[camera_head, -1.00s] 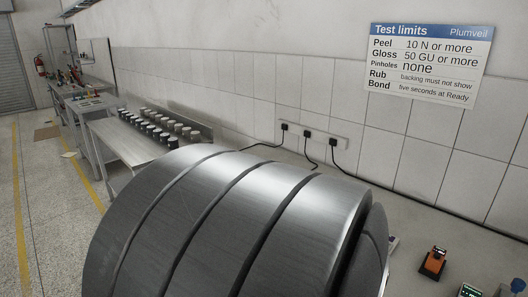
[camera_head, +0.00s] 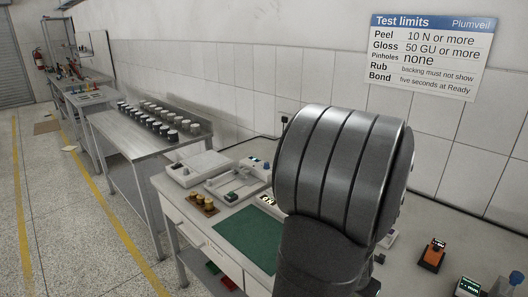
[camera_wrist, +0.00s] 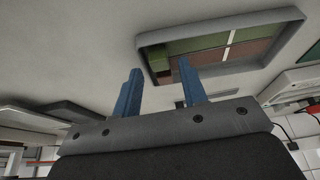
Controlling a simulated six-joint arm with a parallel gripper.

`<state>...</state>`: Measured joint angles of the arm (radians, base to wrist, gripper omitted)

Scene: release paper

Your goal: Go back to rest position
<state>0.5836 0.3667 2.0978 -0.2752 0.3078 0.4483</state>
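My gripper (camera_wrist: 160,68) shows in the wrist view as two blue fingers standing apart on a grey mount. Nothing shows between the fingers, so it is open and empty. Beyond the fingertips a grey-rimmed tray (camera_wrist: 260,71) holds green and brown panels. I cannot tell its exact distance from the fingers. In the head view my dark ribbed arm is raised over the right half of the bench and hides part of it. The gripper itself is not visible there.
A green mat (camera_head: 243,240) lies on the near bench. An orange device (camera_head: 432,256) sits at right. A metal table (camera_head: 125,146) with several jars stands beyond. The floor aisle is clear.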

